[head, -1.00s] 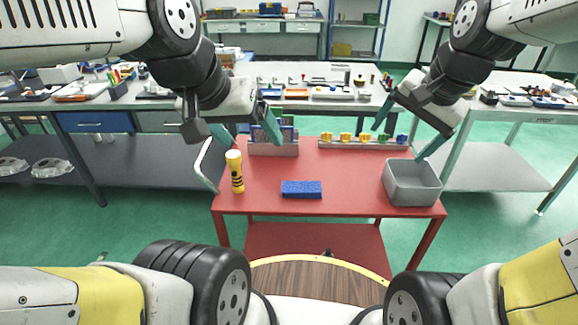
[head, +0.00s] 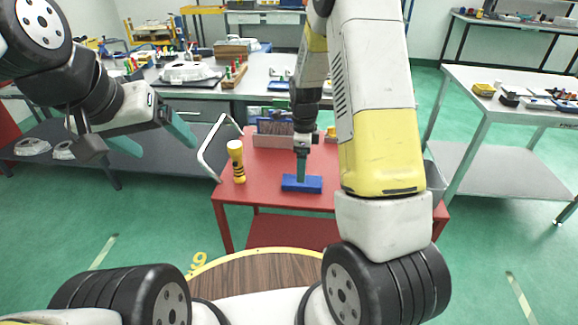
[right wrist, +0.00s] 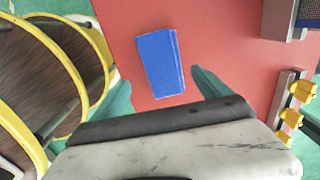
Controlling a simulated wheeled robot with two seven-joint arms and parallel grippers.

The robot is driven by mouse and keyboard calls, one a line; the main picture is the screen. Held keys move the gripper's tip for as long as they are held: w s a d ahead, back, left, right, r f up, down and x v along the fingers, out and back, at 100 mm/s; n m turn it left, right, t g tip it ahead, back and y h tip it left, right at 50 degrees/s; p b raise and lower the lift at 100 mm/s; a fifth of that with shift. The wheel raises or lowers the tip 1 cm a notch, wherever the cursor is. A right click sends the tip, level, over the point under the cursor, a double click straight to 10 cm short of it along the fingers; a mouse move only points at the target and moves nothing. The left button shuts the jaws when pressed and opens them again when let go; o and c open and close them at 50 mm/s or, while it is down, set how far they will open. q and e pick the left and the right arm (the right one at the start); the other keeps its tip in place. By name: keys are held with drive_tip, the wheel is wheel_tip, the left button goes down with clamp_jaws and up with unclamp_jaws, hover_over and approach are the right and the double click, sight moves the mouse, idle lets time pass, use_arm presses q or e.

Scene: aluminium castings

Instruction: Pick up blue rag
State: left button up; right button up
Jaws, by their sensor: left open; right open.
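The blue rag (head: 290,184) is a folded, flat block lying on the red cart (head: 268,205). It also shows whole in the right wrist view (right wrist: 160,63). My right gripper (head: 302,172) points down over the rag, its fingers seen edge-on and overlapping it in the head view. In the right wrist view, its teal fingers (right wrist: 163,90) are apart, with the rag lying in line with the gap between them. Whether they touch the rag cannot be told. My left gripper (head: 152,138) is open and empty, left of the cart.
A yellow and black flashlight (head: 236,162) stands upright left of the rag. A grey rack (head: 272,140) stands behind it. A grey bin (head: 434,182) on the right is mostly hidden by my right arm. A white handle (head: 212,150) rises at the cart's left edge.

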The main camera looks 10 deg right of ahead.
sight(312, 184)
wheel_tip(312, 184, down, 6)
drive_tip(key=shift+w+d, duration=0.15)
drive_tip(key=c, duration=1.4)
drive_tip(key=shift+c, duration=0.2)
drive_tip(key=shift+r, duration=0.1)
